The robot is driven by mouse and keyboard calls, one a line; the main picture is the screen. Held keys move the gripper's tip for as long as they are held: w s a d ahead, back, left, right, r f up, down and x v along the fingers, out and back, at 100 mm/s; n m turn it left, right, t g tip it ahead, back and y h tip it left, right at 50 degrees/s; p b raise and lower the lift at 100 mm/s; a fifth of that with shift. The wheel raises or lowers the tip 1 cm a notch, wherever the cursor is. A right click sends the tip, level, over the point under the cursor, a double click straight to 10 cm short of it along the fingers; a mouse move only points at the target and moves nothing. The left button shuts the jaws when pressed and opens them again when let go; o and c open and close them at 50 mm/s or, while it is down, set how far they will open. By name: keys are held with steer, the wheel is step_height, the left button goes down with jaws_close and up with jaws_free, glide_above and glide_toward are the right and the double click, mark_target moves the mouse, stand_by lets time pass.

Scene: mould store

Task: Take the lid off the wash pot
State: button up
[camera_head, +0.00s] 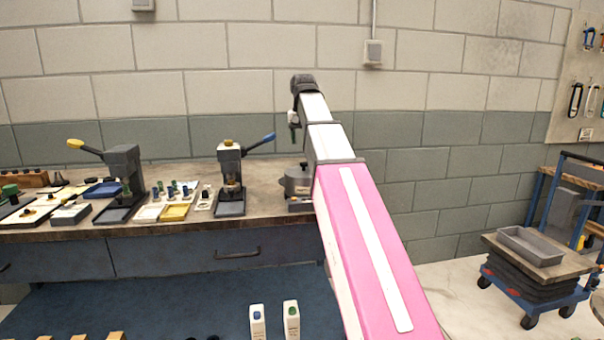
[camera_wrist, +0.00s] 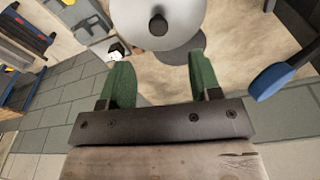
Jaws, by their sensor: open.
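The wash pot (camera_head: 296,184) is a grey metal pot at the right end of the workbench, partly hidden behind my arm. In the wrist view its round pale lid (camera_wrist: 180,18) with a dark knob (camera_wrist: 158,24) shows at the top, cut off by the frame edge. My gripper (camera_wrist: 158,72) has two green fingers, spread apart and empty. The lid lies beyond the fingertips, with the knob roughly in line with the gap between them. In the head view my gripper (camera_head: 294,130) hangs above the pot, apart from it.
A press with a blue-handled lever (camera_head: 230,170) stands left of the pot; its blue handle also shows in the wrist view (camera_wrist: 270,80). A yellow-handled press (camera_head: 122,175) and small trays stand further left. A blue cart (camera_head: 545,290) with a grey tray is at right.

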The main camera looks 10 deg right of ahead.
mark_target(304, 163)
steer(key=f, duration=0.3)
steer(key=w+f, duration=0.1)
steer(key=f, duration=0.5)
steer(key=shift+w+d+f, duration=0.2)
steer(key=shift+d+f, duration=0.05)
steer(key=shift+f, duration=0.1)
steer(key=c, duration=1.1)
